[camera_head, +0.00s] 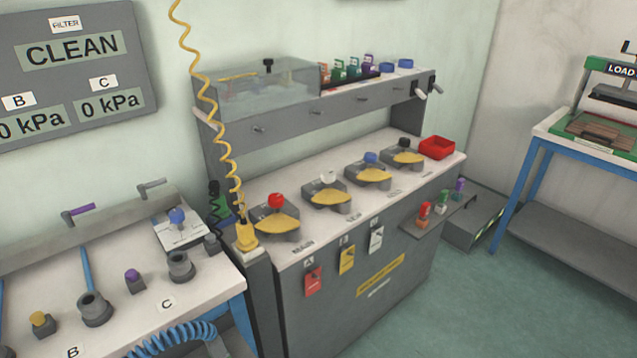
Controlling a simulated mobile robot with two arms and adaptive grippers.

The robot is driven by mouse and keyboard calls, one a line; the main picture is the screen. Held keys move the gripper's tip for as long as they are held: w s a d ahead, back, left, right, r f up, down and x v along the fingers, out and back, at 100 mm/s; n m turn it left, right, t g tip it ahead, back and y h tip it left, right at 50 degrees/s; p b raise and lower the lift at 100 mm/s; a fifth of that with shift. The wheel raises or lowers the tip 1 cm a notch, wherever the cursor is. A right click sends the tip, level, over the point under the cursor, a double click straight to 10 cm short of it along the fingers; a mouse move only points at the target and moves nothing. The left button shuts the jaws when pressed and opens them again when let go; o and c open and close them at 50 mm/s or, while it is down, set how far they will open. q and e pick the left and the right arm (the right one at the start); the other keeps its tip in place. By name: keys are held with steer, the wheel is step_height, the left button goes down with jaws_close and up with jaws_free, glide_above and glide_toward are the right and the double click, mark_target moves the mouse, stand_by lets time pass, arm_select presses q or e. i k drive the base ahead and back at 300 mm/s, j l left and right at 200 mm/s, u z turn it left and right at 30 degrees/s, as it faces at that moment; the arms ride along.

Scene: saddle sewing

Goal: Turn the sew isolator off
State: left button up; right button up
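Several grey units with yellow plates stand in a row on the middle bench. Their knobs are red (275,200), white (328,177), blue (371,158) and black (404,143). Red (313,281), yellow (347,259) and white (376,239) tags hang on the bench front. Neither of my grippers is in view.
A left bench (130,316) holds ports and knobs, with a blue coiled hose (175,336) in front. A yellow coiled cord (208,95) hangs above. A red tray (436,148) sits at the bench's far end. A blue-legged table (546,125) stands right. Green floor (480,300) is clear.

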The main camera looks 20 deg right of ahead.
mark_target(329, 196)
steer(key=z, duration=0.85)
steer(key=i+l, duration=0.2)
steer(key=l, duration=0.15)
steer(key=i+l+u, duration=0.1)
steer(key=i+l, duration=0.35)
steer(key=l, duration=0.2)
steer(key=i+l+u, duration=0.1)
steer(key=l, duration=0.25)
steer(key=i, duration=0.1)
